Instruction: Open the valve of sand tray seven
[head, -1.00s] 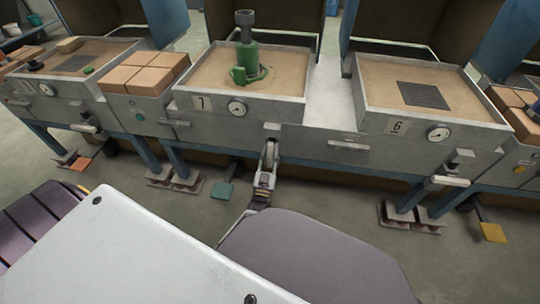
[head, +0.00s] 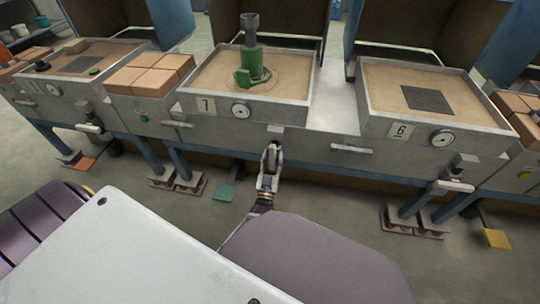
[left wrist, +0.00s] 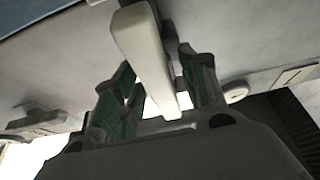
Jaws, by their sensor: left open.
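Sand tray seven (head: 290,108) stands in the middle of the head view, marked with a "7" plate (head: 206,105) and a round dial (head: 241,111). Its valve's grey block (head: 275,130) sits below the front, with a pale lever (head: 271,155) under it. My left gripper (head: 272,152) is at this lever, its fingers open on either side. In the left wrist view the pale lever (left wrist: 143,50) runs between the open green-padded fingers (left wrist: 158,62); whether either finger touches it I cannot tell. My right gripper is not in view.
A green burner with a dark pipe (head: 250,60) stands in tray seven's sand. Tray six (head: 425,105) is at right with its own pale lever (head: 455,186). Tray eleven (head: 75,70) is at left. A teal pedal (head: 225,191) lies on the floor below.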

